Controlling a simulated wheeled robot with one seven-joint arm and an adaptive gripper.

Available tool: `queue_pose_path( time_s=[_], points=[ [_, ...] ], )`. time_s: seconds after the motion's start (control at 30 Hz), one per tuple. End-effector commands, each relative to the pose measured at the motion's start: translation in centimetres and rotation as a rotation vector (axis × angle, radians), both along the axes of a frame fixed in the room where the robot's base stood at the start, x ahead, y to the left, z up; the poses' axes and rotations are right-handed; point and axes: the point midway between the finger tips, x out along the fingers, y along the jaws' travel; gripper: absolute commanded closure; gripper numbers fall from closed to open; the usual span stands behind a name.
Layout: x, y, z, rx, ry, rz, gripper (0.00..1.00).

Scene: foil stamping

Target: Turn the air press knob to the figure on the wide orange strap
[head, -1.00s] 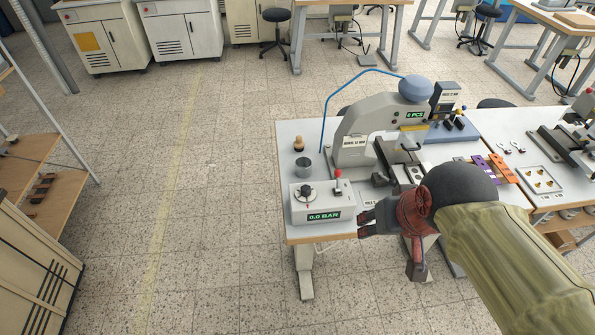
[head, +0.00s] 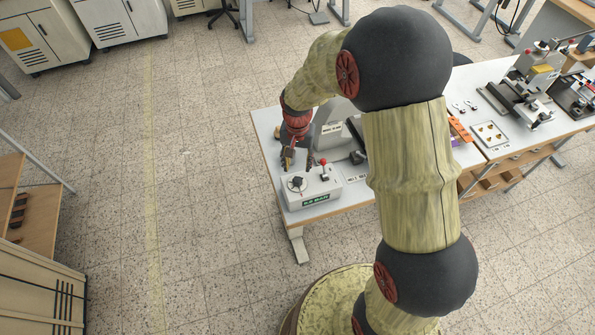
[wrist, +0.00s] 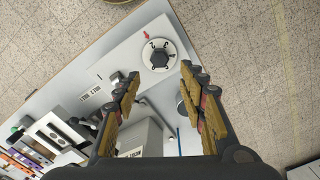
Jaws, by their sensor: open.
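The air press knob (head: 297,182) is a dark knob on a white dial, on top of the pale control box (head: 325,191). In the wrist view the black knob (wrist: 160,59) shows between and just beyond my fingertips. My gripper (head: 298,162) is open above the knob, apart from it; its two fingers (wrist: 160,82) spread either side in the wrist view. An orange strap (head: 459,129) lies on the bench, partly hidden by my arm. Its figure cannot be read. The green display (head: 316,200) on the box is too small to read surely.
A white tray (head: 489,135) with small brass pieces lies further right. The floor left of the bench is clear.

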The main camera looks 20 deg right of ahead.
Motion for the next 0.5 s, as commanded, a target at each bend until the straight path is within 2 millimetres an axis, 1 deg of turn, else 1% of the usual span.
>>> queue_pose_path(
  time_s=[0.17,0.3,0.4,0.5],
  points=[
    [-0.1,0.0,-2.4,0.0,0.004,-0.001,0.59],
    [-0.1,0.0,-4.6,0.0,0.004,0.0,0.59],
    [-0.1,0.0,-6.0,0.0,0.004,0.0,0.59],
    [-0.1,0.0,-6.9,0.0,0.002,0.0,0.59]
  ],
)
